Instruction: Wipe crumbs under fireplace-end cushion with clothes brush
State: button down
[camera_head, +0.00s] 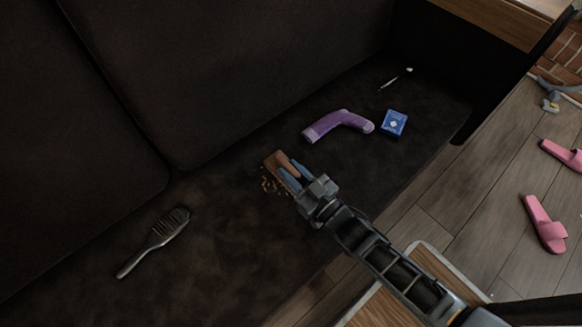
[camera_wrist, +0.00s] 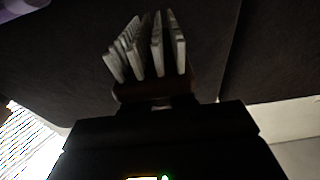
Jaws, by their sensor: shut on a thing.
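The clothes brush (camera_head: 270,163) has a brown wooden body and is held in my gripper (camera_head: 293,172), low over the dark sofa seat (camera_head: 225,235). In the wrist view, the pale bristle rows of the brush (camera_wrist: 150,48) stick out beyond the fingers. Light brown crumbs (camera_head: 268,186) lie on the seat beside and below the brush. Whether the bristles touch the seat I cannot tell. Two dark back cushions (camera_head: 230,60) stand upright behind the seat; no cushion covers the crumbs.
A purple angled object (camera_head: 338,124) and a blue box (camera_head: 393,123) lie to the right on the seat. A small white-tipped item (camera_head: 389,82) lies farther back. A dark hairbrush (camera_head: 155,241) lies left. Pink slippers (camera_head: 543,222) are on the wooden floor (camera_head: 470,200).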

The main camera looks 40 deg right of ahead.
aim_at(298, 174)
jog(key=shift+s+d+r+g+p, duration=0.1)
jog(key=shift+s+r+p, duration=0.15)
jog(key=shift+r+p, duration=0.35)
jog(key=shift+s+a+r+g+p, duration=0.1)
jog(key=shift+s+r+p, duration=0.25)
jog(key=shift+p, duration=0.5)
jog(key=shift+s+d+r+g+p, duration=0.1)
jog(key=shift+s+r+p, duration=0.05)
jog(key=shift+r+p, duration=0.5)
notch_tip(298, 174, up, 3)
jog(key=p, duration=0.2)
jog(key=shift+p, duration=0.4)
